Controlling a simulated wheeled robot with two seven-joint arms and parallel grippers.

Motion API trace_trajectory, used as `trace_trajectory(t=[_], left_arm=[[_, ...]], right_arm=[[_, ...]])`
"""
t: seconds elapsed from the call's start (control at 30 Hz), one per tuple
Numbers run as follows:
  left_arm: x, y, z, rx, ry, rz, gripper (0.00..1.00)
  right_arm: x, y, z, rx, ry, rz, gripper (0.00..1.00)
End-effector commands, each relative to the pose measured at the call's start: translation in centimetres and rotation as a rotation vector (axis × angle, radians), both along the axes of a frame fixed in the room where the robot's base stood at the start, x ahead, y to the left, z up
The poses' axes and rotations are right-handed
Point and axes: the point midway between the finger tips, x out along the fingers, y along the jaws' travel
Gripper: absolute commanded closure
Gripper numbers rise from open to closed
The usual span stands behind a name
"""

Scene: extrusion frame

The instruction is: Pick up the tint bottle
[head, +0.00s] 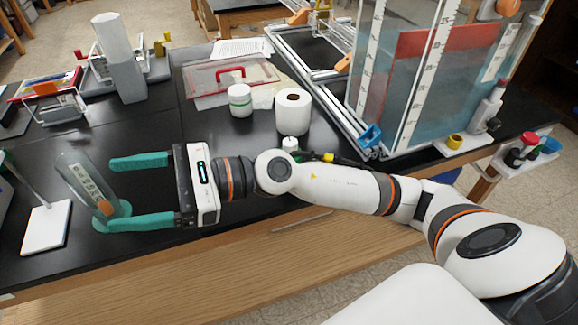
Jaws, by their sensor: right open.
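No bottle is clearly marked as the tint bottle. Several small bottles (515,157) with dark bodies and coloured tops stand on a white ledge at the right edge of the bench; I cannot tell whether one is it. A small white bottle (290,144) is partly hidden behind my right arm. My right gripper (136,191) is open over the left part of the black bench, its teal fingers pointing left. A clear labelled vessel (76,180) with an orange part stands just beyond the fingertips, not gripped. My left gripper is out of view.
A white jar (240,100) and a paper roll (294,111) stand behind my right arm. A large clear tank (420,80) with scales fills the back right. A white-based stand (47,228) is at far left. The bench's wooden front edge (260,262) runs below my arm.

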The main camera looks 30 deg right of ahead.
Motion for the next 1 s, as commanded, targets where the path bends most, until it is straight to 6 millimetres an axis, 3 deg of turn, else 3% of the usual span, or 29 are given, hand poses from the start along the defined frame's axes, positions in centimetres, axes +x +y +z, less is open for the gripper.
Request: trace_trajectory(t=[0.07, 0.17, 0.27, 0.3, 0.4, 0.5, 0.6, 0.77, 1.0], left_arm=[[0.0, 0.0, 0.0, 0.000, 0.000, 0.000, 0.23], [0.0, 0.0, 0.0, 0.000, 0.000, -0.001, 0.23], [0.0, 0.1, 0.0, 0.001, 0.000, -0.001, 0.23], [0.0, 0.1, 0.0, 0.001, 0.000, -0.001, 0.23], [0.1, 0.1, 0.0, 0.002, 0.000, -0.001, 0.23], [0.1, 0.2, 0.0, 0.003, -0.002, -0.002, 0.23], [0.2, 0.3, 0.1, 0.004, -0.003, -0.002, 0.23], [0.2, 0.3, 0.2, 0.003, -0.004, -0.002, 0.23], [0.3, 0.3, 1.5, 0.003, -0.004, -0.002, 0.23]], right_arm=[[-0.5, -0.2, -2.4, -0.270, -0.253, 0.068, 0.23], [-0.1, -2.5, -6.4, -0.620, -0.537, 0.164, 0.23], [1.9, -7.3, -9.7, -0.982, -0.769, 0.266, 0.23], [2.9, -9.8, -10.6, -1.128, -0.840, 0.310, 0.23], [5.2, -16.8, -11.5, -1.468, -0.956, 0.423, 0.23], [6.8, -23.2, -10.8, -1.742, -0.988, 0.525, 0.23], [7.4, -27.7, -9.6, -1.922, -0.970, 0.603, 0.23], [7.6, -30.9, -8.9, -2.039, -0.939, 0.664, 0.23], [8.9, -31.6, -12.3, -2.043, -0.935, 0.671, 0.23]])
